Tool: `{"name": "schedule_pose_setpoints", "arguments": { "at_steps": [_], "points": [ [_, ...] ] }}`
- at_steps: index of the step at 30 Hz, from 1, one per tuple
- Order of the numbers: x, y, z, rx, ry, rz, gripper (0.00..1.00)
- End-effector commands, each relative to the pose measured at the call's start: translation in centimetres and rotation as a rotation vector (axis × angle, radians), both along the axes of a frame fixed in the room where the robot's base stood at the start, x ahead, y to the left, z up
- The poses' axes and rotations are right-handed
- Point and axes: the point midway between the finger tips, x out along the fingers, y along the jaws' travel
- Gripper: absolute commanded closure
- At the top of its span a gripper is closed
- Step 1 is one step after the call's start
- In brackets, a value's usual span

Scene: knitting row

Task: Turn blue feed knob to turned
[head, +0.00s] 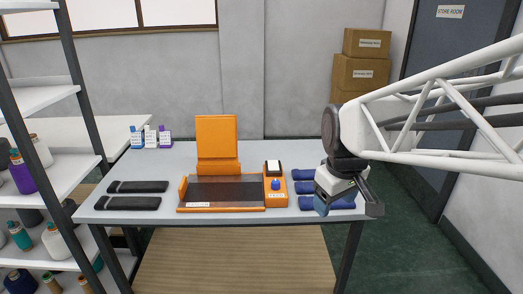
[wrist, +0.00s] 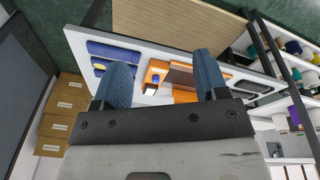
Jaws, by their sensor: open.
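The blue feed knob (head: 276,184) sits on a small orange control box (head: 275,197) at the right end of the orange machine on the table. In the wrist view the blue knob (wrist: 155,79) shows small between my fingers, at a distance. My gripper (head: 346,208) hangs over the right end of the table, to the right of the knob and apart from it. Its two blue fingers (wrist: 164,70) are spread open with nothing between them. The knob's turn position is too small to tell.
Two dark bars (head: 134,203) lie at the table's left. An orange upright panel (head: 217,138) stands behind the machine's dark bed (head: 225,191).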

Motion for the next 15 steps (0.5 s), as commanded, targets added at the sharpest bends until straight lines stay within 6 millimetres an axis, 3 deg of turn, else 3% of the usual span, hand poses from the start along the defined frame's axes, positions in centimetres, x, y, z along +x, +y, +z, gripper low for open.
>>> {"name": "schedule_pose_setpoints", "arguments": {
  "at_steps": [15],
  "points": [
    [11.4, 1.6, -0.8, -0.054, 0.047, 0.382, 0.33]
  ]
}}
